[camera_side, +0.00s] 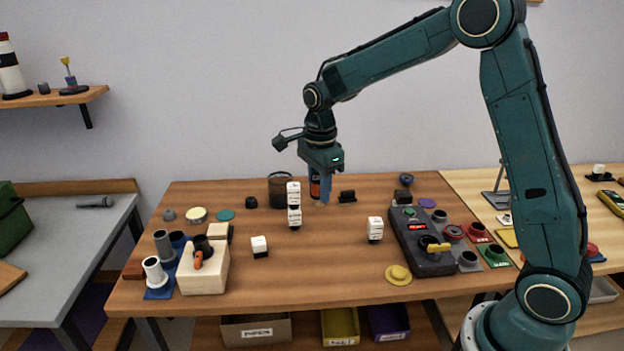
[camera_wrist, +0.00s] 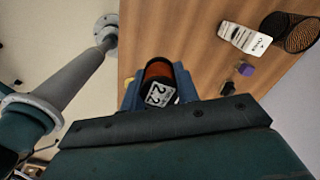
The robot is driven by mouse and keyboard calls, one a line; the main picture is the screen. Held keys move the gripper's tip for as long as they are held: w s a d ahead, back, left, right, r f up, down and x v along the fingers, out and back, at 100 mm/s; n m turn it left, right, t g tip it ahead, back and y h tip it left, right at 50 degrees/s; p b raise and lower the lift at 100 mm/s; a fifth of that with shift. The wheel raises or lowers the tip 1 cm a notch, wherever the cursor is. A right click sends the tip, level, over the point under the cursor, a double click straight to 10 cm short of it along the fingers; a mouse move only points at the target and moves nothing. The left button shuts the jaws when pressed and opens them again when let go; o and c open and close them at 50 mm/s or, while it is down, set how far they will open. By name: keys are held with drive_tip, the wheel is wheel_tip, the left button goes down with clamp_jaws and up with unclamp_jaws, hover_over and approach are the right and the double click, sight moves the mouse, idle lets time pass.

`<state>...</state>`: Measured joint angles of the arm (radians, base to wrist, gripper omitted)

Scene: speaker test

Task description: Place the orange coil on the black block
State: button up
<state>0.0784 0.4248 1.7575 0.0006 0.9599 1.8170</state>
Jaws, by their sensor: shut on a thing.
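My gripper (camera_side: 319,197) points down over the back middle of the table, its blue fingers closed on the orange coil (camera_side: 315,187). In the wrist view the coil (camera_wrist: 158,70) sits between the fingers (camera_wrist: 160,92), showing an orange band and a black face with a white "22" label. A small black block (camera_side: 347,196) stands on the table just right of the gripper in the side view. Another dark block (camera_side: 403,197) is by the control box. I cannot tell which one is the task's block. The coil's lower end is partly hidden by the fingers.
A white stack (camera_side: 294,205) and a dark mesh cup (camera_side: 281,188) stand close left of the gripper. White-topped blocks (camera_side: 259,245) (camera_side: 375,229) stand nearer the front. A control box (camera_side: 422,242) is at right, a wooden block (camera_side: 204,268) at left. The table's front middle is clear.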

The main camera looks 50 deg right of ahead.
drive_tip(key=w+d+r+m, duration=0.1)
drive_tip(key=w+d+m, duration=0.15)
drive_tip(key=d, duration=0.85)
wheel_tip(320, 180, up, 4)
drive_tip(key=m, duration=0.5)
hover_over(405, 193)
drive_tip(key=shift+n, duration=0.25)
wheel_tip(405, 193, down, 16)
drive_tip(key=shift+f, duration=0.1)
drive_tip(key=shift+f, duration=0.15)
drive_tip(key=shift+f, duration=2)
drive_tip(key=shift+f, duration=0.1)
drive_tip(key=o, duration=1)
drive_tip(key=shift+c, duration=0.2)
